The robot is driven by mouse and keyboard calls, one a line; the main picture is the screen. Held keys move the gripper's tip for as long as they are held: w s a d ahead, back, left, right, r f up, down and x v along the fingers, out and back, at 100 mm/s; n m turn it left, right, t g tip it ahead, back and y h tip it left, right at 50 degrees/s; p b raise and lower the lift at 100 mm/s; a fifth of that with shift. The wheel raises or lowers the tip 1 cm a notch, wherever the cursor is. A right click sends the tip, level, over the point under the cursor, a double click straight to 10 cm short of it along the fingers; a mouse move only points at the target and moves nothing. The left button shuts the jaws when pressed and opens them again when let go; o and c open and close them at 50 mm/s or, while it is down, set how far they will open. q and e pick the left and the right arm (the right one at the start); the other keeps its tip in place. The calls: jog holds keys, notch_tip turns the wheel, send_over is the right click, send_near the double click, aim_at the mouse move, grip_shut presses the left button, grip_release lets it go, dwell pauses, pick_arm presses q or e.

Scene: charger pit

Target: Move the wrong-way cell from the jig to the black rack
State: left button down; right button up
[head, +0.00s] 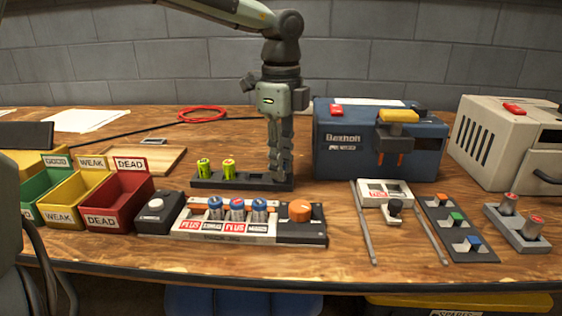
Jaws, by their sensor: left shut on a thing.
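The black rack (240,182) lies mid-table with two green cells, one (204,168) at its left end and one (229,169) beside it. My left gripper (277,174) points straight down over the rack's right end, its fingers closed. The thing between the fingers is hidden; I take it to be the cell. The jig (222,238) is in front of the rack, with PLUS and other labels. Three blue-banded cells stand in it: left (215,208), middle (237,210), right (259,211). The middle one has a reddish top. My right gripper is out of view.
Red (123,193), yellow (75,197) and green bins stand at left. A black button box (157,212) touches the jig's left side, and an orange knob (300,210) is at its right. A blue Bexholt machine (345,145) stands close right of my left gripper.

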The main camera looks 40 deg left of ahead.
pick_arm(q)
jog(key=c, duration=1.3)
grip_release()
jog(key=shift+r, duration=0.1)
jog(key=shift+r+p, duration=1.7)
jog(key=shift+r, duration=1.7)
